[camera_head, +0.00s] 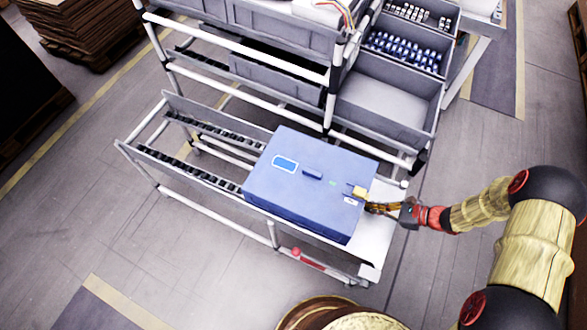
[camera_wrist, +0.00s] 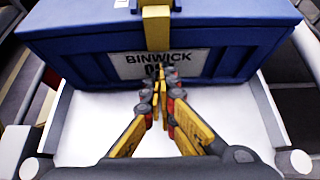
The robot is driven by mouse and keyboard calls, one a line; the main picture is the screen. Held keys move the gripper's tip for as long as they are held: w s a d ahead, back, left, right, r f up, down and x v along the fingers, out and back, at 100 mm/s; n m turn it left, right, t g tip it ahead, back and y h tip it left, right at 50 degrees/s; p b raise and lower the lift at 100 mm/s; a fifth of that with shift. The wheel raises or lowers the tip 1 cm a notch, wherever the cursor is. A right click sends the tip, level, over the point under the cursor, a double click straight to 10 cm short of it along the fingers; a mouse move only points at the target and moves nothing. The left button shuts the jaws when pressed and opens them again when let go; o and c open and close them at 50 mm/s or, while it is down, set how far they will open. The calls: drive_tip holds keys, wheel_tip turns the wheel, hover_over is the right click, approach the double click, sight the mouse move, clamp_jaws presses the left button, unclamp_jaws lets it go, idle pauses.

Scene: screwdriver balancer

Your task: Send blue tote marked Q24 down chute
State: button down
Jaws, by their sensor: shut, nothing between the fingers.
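The blue tote (camera_head: 318,190) is closed and sits at the near end of a low roller chute (camera_head: 200,178), partly on the rails and partly on a white end plate (camera_head: 378,236). In the wrist view the blue tote (camera_wrist: 90,42) fills the upper part. Its white label reads BINWICK, and the line below is mostly hidden by my fingers, so I cannot confirm Q24. A yellow latch (camera_wrist: 157,28) runs down its front. My gripper (camera_head: 370,207) is shut and empty at the tote's right end. In the wrist view its fingertips (camera_wrist: 160,78) are in front of the label; contact is unclear.
A rack with grey bins (camera_head: 385,100) stands behind the chute, some bins holding small blue and white parts. The chute rollers left of the tote are clear. A red knob (camera_head: 296,251) is on the near frame rail. Stacked cardboard (camera_head: 85,25) is at the far left.

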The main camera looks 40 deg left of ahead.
sight(311, 175)
drive_tip(key=shift+s+a+b, duration=0.2)
drive_tip(key=shift+s+a, duration=0.4)
drive_tip(key=shift+a, duration=1.45)
drive_tip(key=shift+s+a+b, duration=0.2)
drive_tip(key=shift+s+a, duration=0.45)
drive_tip(key=shift+a, duration=1.45)
drive_tip(key=shift+s+a+b, duration=0.2)
drive_tip(key=shift+s+a, duration=0.4)
drive_tip(key=shift+a, duration=1.45)
drive_tip(key=shift+s+a+r+b, duration=0.1)
drive_tip(key=shift+s+a+b, duration=0.5)
drive_tip(key=shift+a, duration=1.95)
drive_tip(key=shift+s+a+r+b, duration=0.1)
drive_tip(key=shift+s+a+b, duration=0.5)
drive_tip(key=shift+a, duration=1.95)
drive_tip(key=shift+s+a+r+b, duration=0.15)
drive_tip(key=shift+s+a, duration=0.8)
drive_tip(key=shift+a, duration=1.6)
drive_tip(key=shift+a+r+p+v, duration=0.1)
drive_tip(key=shift+r+p+v, duration=0.1)
drive_tip(key=shift+p+v, duration=0.7)
drive_tip(key=shift+a+r+p+v, duration=0.2)
drive_tip(key=shift+p+v, duration=0.1)
drive_tip(key=shift+v, duration=1.1)
drive_tip(key=shift+a+r+p+v, duration=0.1)
drive_tip(key=shift+r+p+v, duration=0.1)
drive_tip(key=shift+p+v, duration=0.7)
drive_tip(key=shift+d+r+b, duration=0.1)
drive_tip(key=shift+d+b, duration=0.15)
drive_tip(key=shift+b, duration=0.05)
